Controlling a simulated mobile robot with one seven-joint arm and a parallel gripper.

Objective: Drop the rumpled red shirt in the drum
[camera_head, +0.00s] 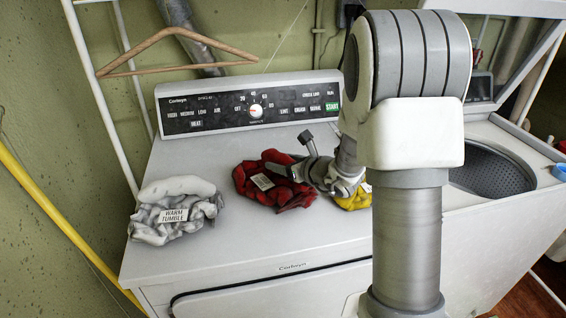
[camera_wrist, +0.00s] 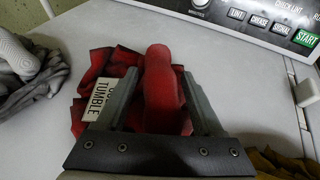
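The rumpled red shirt (camera_head: 268,187) lies on the white dryer top, with a pale tag on it. In the wrist view the red shirt (camera_wrist: 160,85) has a raised fold between my fingers, and its tag reads "TUMBLE" in part. My gripper (camera_head: 293,156) is at the shirt's right side. Its fingers are spread apart; in the wrist view my gripper (camera_wrist: 167,88) straddles the fold, with the left finger over part of the tag. A perforated metal drum (camera_head: 488,172) shows in the open-topped washer at right, partly behind my arm.
A grey-white cloth (camera_head: 172,212) tagged "WARM TUMBLE" lies left of the shirt. A yellow cloth (camera_head: 355,201) lies right, partly hidden by my arm. The control panel (camera_head: 250,106) stands behind. The washer's raised lid (camera_head: 500,8) is at upper right. The dryer's front top is clear.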

